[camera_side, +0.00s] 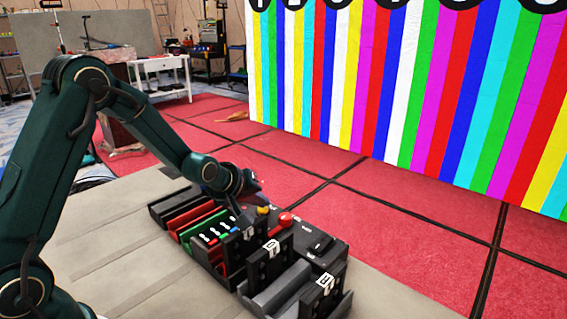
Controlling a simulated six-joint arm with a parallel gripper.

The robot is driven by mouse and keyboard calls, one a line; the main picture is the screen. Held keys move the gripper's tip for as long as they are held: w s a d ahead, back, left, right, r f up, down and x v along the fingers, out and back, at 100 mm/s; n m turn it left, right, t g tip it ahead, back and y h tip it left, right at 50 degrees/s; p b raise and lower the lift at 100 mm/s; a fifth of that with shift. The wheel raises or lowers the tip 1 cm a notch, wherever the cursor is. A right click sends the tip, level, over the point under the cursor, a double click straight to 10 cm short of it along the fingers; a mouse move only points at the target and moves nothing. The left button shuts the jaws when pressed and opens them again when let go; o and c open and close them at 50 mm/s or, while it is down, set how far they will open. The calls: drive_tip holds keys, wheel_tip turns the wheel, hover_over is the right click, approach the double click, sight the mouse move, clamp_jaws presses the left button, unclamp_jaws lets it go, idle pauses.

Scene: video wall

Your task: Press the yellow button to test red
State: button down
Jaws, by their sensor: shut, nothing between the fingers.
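The yellow button (263,210) is small and sits on the dark control panel (318,243), just left of a red ball-shaped knob (286,219). My gripper (252,190) is at the end of the green arm, shut and empty. It hangs just above and slightly left of the yellow button in the picture. I cannot tell whether its tip touches anything. The striped video wall (400,90) stands at the back right and shows vertical bars of many colours, red among them.
Black numbered holders (268,265) stand in front of the panel. A rack with red and green dividers (190,222) is left of them, close under my gripper. The grey tabletop (130,260) is bare at the front left. Red floor tiles lie beyond.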

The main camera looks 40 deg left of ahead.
drive_tip(key=shift+f, duration=0.35)
drive_tip(key=shift+r, duration=0.1)
idle(0.4)
drive_tip(key=shift+r, duration=0.8)
drive_tip(key=shift+r, duration=2.55)
